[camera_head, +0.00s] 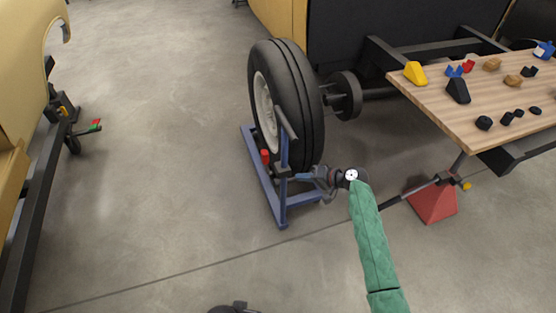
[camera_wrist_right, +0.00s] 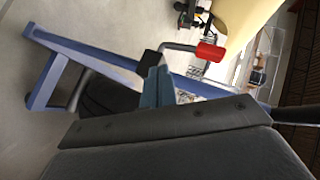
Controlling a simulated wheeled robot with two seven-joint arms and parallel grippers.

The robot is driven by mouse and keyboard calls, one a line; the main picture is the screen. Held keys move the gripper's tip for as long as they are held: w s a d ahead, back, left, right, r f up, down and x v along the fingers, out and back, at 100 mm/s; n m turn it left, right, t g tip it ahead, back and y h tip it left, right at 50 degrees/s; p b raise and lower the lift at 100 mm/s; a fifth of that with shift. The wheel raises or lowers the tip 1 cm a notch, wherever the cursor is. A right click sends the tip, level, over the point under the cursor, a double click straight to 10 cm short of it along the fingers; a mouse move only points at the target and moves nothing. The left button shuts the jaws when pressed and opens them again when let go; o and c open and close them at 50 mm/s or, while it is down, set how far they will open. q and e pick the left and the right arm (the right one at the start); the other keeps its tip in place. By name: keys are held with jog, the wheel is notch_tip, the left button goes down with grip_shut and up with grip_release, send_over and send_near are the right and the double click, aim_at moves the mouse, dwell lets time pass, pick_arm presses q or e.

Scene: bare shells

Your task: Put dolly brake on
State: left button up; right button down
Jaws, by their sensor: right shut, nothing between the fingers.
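The blue wheel dolly (camera_head: 257,180) stands on the floor with a large black tyre (camera_head: 291,100) upright on it. A red-tipped brake lever (camera_head: 265,156) shows low beside the tyre. In the right wrist view its red grip (camera_wrist_right: 210,52) sits on a bent grey rod that leads to a black block on the blue frame (camera_wrist_right: 100,55). My right gripper (camera_head: 318,178) is shut and empty beside the dolly's near right post, apart from the red grip. A dark grey part in the foreground hides much of the wrist view.
A wooden table (camera_head: 460,120) with several small parts is at the right, above a red stand (camera_head: 433,203). A yellow vehicle shell (camera_head: 22,110) with a dark frame is at the left. An axle hub (camera_head: 345,95) is behind the tyre. The floor left of the dolly is clear.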

pick_arm(q)
jog(key=w+r, duration=0.1)
jog(key=w+d+t, duration=0.1)
jog(key=w+r+t, duration=0.1)
jog(key=shift+d+r+h, duration=0.25)
jog(key=shift+r+h, duration=0.05)
jog(key=shift+h, duration=0.1)
pick_arm(e)
jog(key=r+m+t+y, duration=0.1)
jog(key=r+m+y, duration=0.1)
jog(key=w+r+m+t+y, duration=0.1)
jog(key=r+m+y, duration=0.1)
jog(key=shift+w+r+t, duration=0.1)
jog(key=shift+w+t, duration=0.05)
jog(key=shift+t, duration=0.15)
jog(key=shift+a, duration=0.1)
pick_arm(q)
notch_tip(320, 180, up, 8)
jog(key=p, duration=0.2)
jog(key=shift+s+a+g, duration=0.25)
jog(key=shift+s+g, duration=0.1)
jog(key=shift+g, duration=0.05)
pick_arm(e)
jog(key=x, duration=1)
pick_arm(q)
jog(key=shift+s, duration=0.1)
pick_arm(e)
jog(key=shift+a, duration=0.1)
